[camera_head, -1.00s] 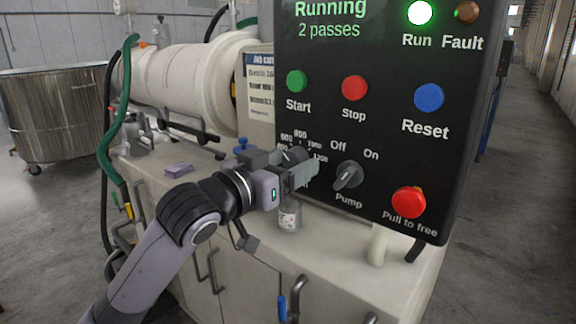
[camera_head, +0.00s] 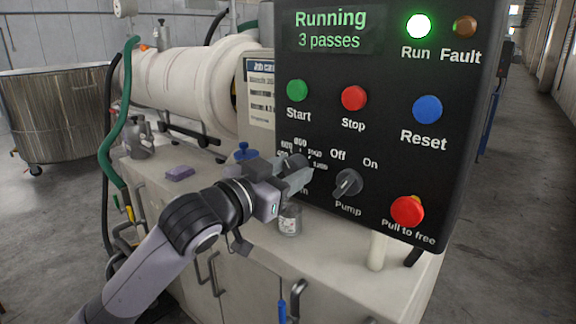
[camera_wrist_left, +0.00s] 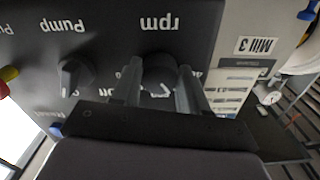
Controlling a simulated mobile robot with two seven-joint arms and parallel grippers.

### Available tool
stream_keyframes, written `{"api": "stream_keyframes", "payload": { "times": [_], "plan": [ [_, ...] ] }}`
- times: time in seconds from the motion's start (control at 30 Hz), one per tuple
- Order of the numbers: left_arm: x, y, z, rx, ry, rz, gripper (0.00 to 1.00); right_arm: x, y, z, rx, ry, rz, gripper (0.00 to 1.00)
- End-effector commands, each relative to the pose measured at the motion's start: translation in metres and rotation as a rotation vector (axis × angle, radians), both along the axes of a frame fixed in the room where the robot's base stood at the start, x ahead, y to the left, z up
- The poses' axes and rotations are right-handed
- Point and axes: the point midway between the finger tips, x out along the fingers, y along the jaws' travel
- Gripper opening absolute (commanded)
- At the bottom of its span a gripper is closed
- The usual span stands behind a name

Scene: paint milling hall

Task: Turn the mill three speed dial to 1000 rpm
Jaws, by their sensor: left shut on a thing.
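The rpm speed dial (camera_wrist_left: 160,72) is a dark round knob on the black control panel. It shows upside down in the left wrist view, under the letters "rpm", with a "Mill 3" label (camera_wrist_left: 256,45) beside the panel. My left gripper (camera_wrist_left: 160,86) has one finger on each side of the dial and is shut on it. In the head view the left gripper (camera_head: 292,174) covers most of the dial and part of its printed scale. I cannot read the dial's setting. My right gripper is not in view.
The pump switch (camera_head: 348,183) is close right of the gripper, with the red pull-to-free button (camera_head: 407,211) beyond it. Start (camera_head: 297,90), Stop (camera_head: 354,98) and Reset (camera_head: 427,109) buttons sit above. A small jar (camera_head: 289,219) stands below the gripper. The display (camera_head: 330,30) reads "Running, 3 passes".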

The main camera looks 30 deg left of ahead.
Motion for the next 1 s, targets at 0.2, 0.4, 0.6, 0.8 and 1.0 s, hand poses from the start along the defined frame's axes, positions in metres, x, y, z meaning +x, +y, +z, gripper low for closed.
{"api": "stream_keyframes", "payload": {
  "times": [0.2, 0.4, 0.6, 0.8, 1.0],
  "plan": [
    [0.0, 0.0, 0.003, 0.198, -0.01, -0.002, 0.13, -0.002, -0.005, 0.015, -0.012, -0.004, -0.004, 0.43],
    [0.0, 0.0, 0.002, 0.389, -0.025, -0.003, 0.13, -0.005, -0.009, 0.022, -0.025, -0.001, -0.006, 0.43],
    [0.0, 0.001, 0.002, 0.579, -0.04, -0.003, 0.13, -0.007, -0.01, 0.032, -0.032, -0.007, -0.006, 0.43],
    [0.0, 0.001, 0.003, 0.767, -0.055, -0.004, 0.13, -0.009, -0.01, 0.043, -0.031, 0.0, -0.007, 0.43],
    [0.0, 0.001, 0.003, 0.955, -0.071, -0.004, 0.13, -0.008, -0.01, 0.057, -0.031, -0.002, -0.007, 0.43]
  ]
}}
